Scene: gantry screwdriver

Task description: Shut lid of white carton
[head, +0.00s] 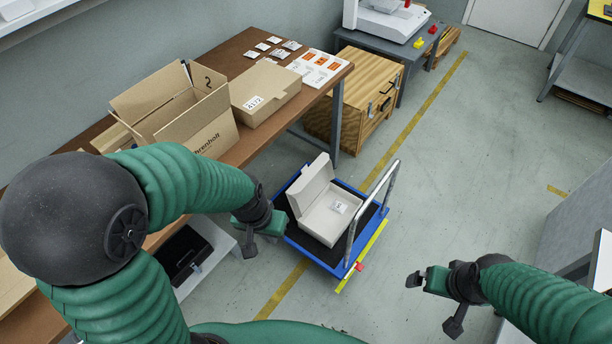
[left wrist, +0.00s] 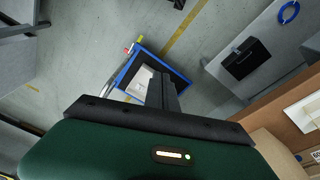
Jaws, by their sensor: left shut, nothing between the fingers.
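The white carton (head: 331,211) sits on the blue platform trolley (head: 312,257) with its lid (head: 312,184) standing up and open. A small label lies on or in its lower part. My left gripper (head: 248,245) is shut and empty, to the left of the carton and above the trolley's left edge. In the left wrist view the carton (left wrist: 142,83) shows partly behind the shut fingers (left wrist: 162,88), on the trolley (left wrist: 126,74).
The trolley's metal handle (head: 372,215) rises at the carton's right. A brown table (head: 243,148) on the left bears an open cardboard box (head: 183,118) and a closed box (head: 265,87). A wooden crate (head: 350,110) stands behind.

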